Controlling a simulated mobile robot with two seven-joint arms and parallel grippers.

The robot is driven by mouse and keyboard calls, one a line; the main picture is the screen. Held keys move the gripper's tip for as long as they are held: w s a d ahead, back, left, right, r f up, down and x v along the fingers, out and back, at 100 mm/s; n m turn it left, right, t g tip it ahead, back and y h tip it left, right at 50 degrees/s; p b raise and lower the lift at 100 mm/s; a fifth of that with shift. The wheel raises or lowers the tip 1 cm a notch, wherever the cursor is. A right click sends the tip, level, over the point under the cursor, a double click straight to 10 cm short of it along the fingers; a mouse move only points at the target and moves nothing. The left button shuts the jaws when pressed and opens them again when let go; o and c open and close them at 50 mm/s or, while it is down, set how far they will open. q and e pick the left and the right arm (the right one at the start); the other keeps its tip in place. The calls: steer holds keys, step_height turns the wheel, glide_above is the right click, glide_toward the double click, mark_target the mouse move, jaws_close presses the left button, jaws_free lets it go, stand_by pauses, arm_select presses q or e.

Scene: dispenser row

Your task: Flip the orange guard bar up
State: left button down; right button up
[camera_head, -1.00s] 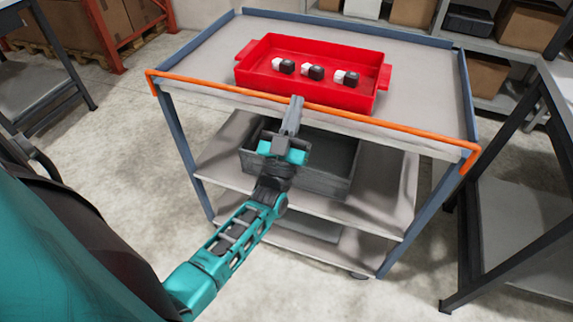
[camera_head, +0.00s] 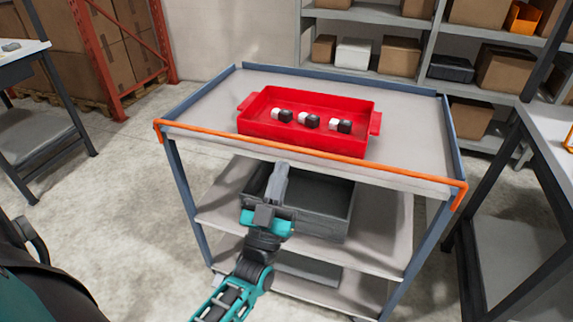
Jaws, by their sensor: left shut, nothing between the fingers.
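The orange guard bar (camera_head: 310,154) runs along the near edge of the cart's top shelf, with its bent ends at the front corner posts. It lies low, at about the level of the shelf edge. My left gripper (camera_head: 282,168) is shut and empty. Its fingertips point up and show just below the bar's middle in the picture; whether they touch the bar or the shelf edge I cannot tell. My right gripper is not in view.
A red tray (camera_head: 262,127) holding several black and white pieces stands on the cart top (camera_head: 405,100) behind the bar. A grey bin (camera_head: 325,213) sits on the shelf below, behind my left gripper. Tables flank the cart on both sides.

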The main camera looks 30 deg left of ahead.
arm_select(q)
steer(key=s, duration=0.3)
steer(key=s+d+r, duration=0.1)
steer(key=shift+s, duration=0.35)
steer(key=shift+d, duration=0.1)
steer(key=s+d+f+m+g+h, duration=0.1)
steer(key=s+d+f+g+h, duration=0.1)
steer(key=f+g, duration=0.2)
steer(key=s+d+f+m+g+h, duration=0.2)
steer(key=f+g, duration=0.3)
steer(key=f, duration=0.5)
steer(key=s+d+f+m+g+h, duration=0.2)
steer(key=s+d+f+g+h, duration=0.1)
steer(key=f, duration=0.4)
steer(key=shift+s+d+f+g+h, duration=0.4)
steer(key=shift+d+g+h, duration=0.1)
steer(key=shift+g, duration=0.7)
